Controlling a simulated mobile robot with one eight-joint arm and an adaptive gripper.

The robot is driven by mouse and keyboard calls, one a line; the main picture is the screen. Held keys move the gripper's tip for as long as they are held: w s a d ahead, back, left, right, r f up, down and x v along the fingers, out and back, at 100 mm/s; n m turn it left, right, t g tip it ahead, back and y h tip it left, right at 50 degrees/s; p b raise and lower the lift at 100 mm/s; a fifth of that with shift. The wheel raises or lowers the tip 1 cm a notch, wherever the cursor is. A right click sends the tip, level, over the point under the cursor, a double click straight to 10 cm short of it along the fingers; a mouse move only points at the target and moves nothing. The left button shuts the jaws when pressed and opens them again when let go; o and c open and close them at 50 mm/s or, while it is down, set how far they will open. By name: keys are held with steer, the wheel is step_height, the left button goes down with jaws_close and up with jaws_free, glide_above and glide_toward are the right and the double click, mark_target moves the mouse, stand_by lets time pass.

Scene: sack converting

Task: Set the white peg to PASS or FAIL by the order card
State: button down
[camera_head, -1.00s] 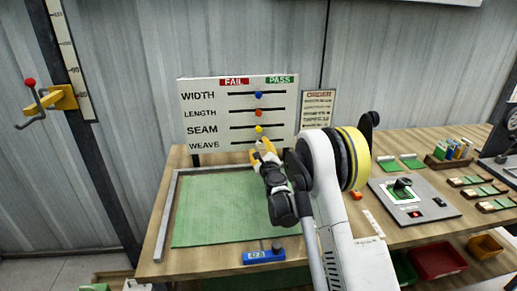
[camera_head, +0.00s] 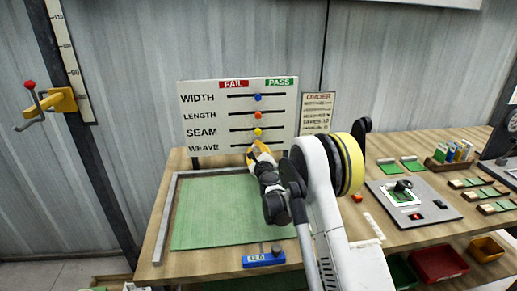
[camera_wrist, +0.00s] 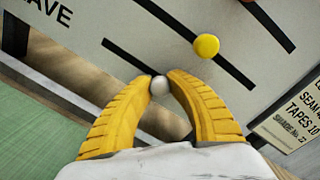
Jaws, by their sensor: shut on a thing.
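The white board (camera_head: 215,112) carries FAIL and PASS headings and slots marked WIDTH, LENGTH, SEAM and WEAVE. The white peg (camera_wrist: 160,86) sits in the WEAVE slot, around its middle, in the wrist view. My gripper (camera_head: 256,152) is at the WEAVE row; in the wrist view its yellow fingers (camera_wrist: 160,84) are closed on either side of the white peg. In the head view the fingers hide that peg. The order card (camera_head: 318,112) stands right of the board; part of it shows in the wrist view (camera_wrist: 293,118), reading TAPES 10. Its other lines are too small to read surely.
The yellow peg (camera_wrist: 207,45) on the SEAM slot is close to my fingers. The blue peg (camera_head: 258,97) and red peg (camera_head: 258,115) sit above it. A green mat (camera_head: 215,215) lies below the board. A grey control panel (camera_head: 440,205) is at right.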

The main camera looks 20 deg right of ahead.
mark_target(235, 146)
steer(key=a, duration=0.5)
steer(key=w+a, duration=0.1)
steer(key=a, duration=0.1)
steer(key=shift+a, duration=0.2)
steer(key=c, duration=1.2)
jaws_free()
steer(key=shift+a, duration=0.15)
steer(key=shift+c, duration=0.2)
steer(key=s, duration=1.2)
steer(key=shift+a, duration=0.4)
